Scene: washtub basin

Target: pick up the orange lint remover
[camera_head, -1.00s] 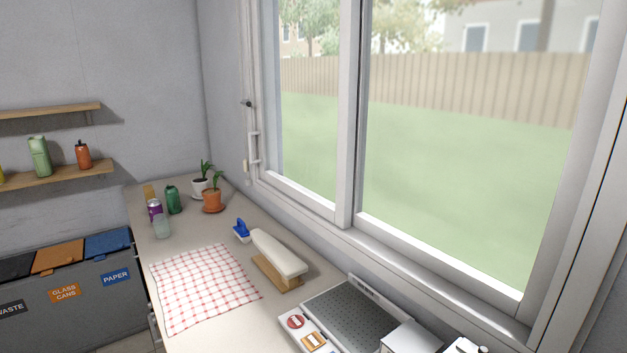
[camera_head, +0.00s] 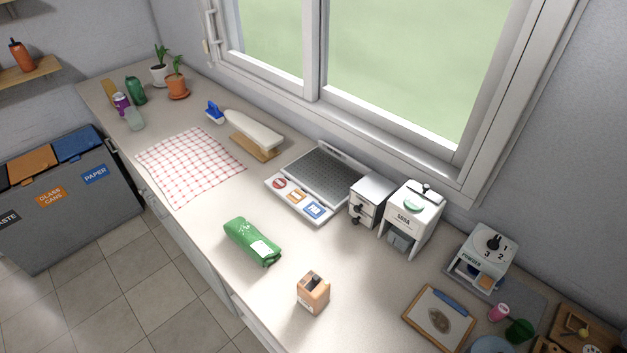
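I cannot make out an orange lint remover for certain in the head view. A small tan-orange block with a dark spot on top (camera_head: 313,291) stands upright near the front edge of the counter (camera_head: 232,208). I cannot tell what it is. An orange bottle (camera_head: 20,56) stands on the shelf at the far left. Neither of my grippers is in view.
A green bag (camera_head: 252,242) lies left of the block. Behind are a panel with picture buttons (camera_head: 297,198), a soda dispenser (camera_head: 412,215) and a powder dispenser (camera_head: 482,256). A clipboard (camera_head: 438,319) lies at right. A checkered cloth (camera_head: 190,164) and bins (camera_head: 75,200) are left.

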